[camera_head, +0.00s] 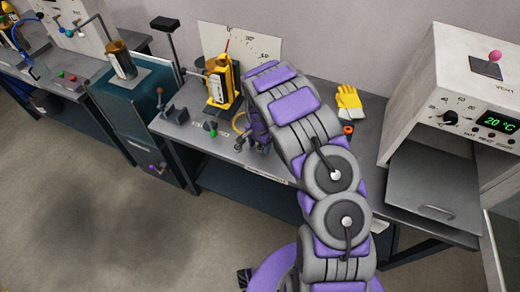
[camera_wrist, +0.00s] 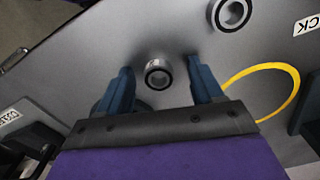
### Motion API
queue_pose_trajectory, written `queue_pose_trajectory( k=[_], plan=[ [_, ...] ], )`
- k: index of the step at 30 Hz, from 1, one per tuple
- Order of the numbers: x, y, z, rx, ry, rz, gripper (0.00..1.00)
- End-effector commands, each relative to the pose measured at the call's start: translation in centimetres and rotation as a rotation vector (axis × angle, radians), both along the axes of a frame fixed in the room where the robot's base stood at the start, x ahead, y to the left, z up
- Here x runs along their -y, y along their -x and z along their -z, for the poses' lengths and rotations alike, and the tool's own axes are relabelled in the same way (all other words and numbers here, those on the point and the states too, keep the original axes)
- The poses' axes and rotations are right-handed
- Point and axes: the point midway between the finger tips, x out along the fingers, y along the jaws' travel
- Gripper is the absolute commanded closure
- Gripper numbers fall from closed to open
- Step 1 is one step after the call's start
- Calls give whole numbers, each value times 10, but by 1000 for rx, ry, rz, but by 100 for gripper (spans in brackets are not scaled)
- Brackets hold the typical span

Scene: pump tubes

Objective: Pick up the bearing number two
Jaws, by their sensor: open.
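Two dark ring-shaped bearings lie on the grey worktop in the wrist view. One small bearing (camera_wrist: 158,75) sits between and just beyond my fingertips. A larger bearing (camera_wrist: 232,13) lies at the top edge, to the right. No number is readable on either, so I cannot tell which is number two. My gripper (camera_wrist: 162,80) is open, with one blue finger on each side of the small bearing and a visible gap to both. Nothing is held. In the head view my arm hides most of the gripper and the bearings are too small to make out.
A yellow ring (camera_wrist: 262,90) lies right of my gripper. In the head view a yellow pump stand (camera_head: 220,85) stands left of my arm. Yellow gloves (camera_head: 348,102) and an oven (camera_head: 450,110) with its door down are to the right.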

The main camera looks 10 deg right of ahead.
Motion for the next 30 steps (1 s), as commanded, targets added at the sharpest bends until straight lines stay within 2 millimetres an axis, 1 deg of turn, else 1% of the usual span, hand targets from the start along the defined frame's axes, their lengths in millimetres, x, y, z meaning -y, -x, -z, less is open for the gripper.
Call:
queue_pose_trajectory(
  k=[5, 24, 30],
  plan=[
    [1, 0, -1, 1, -1, 1, 34],
    [0, 0, -1, 1, 0, 0, 95],
    [0, 0, -1, 1, 0, 0, 96]
  ],
)
